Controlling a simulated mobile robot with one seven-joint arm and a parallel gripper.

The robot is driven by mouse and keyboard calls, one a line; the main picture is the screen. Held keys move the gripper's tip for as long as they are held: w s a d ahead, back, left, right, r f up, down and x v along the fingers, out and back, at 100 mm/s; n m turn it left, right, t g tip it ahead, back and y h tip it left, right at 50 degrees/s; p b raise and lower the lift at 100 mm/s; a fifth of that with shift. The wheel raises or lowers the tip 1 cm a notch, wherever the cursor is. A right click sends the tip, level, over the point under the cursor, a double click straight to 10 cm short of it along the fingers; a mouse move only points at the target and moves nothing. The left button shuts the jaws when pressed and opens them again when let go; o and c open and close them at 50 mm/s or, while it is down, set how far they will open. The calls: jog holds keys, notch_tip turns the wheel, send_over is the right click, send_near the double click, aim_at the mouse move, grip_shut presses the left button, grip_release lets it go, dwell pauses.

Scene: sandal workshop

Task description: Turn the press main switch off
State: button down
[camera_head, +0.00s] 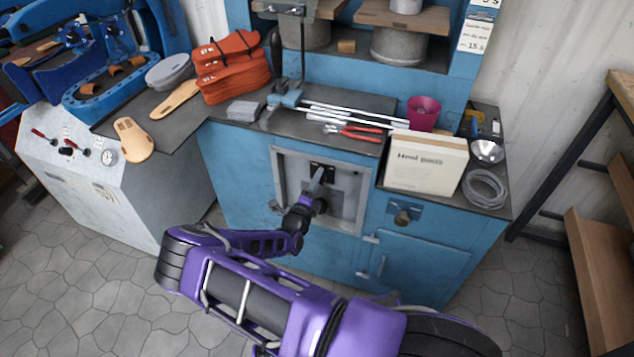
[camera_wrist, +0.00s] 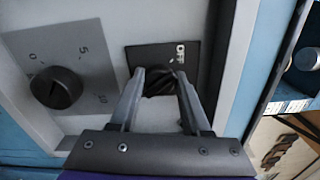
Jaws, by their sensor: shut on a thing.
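The press main switch is a black rotary knob (camera_wrist: 160,84) on a black plate (camera_wrist: 188,50) marked "OFF", in the wrist view. My gripper (camera_wrist: 160,76) has one finger on each side of the knob and is shut on it. In the head view my gripper (camera_head: 316,186) reaches into the recessed grey panel (camera_head: 347,209) on the front of the blue press cabinet (camera_head: 236,165). The arm hides part of the panel there, and the knob cannot be made out. The knob's exact pointing direction is hard to tell.
A second black dial (camera_wrist: 55,88) with a number scale sits beside the switch plate. Above the panel, the worktop holds red pliers (camera_head: 353,132), metal rods (camera_head: 350,112), a cream box (camera_head: 426,163) and orange soles (camera_head: 232,68). A grey control console (camera_head: 90,190) stands left.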

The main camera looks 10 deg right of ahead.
jog(key=shift+n, duration=0.9)
jog(key=shift+a, duration=0.1)
jog(key=shift+c, duration=2.1)
grip_release()
jog(key=shift+s, duration=0.1)
jog(key=v, duration=1.7)
jog(key=shift+p, duration=0.4)
jog(key=shift+s, duration=0.1)
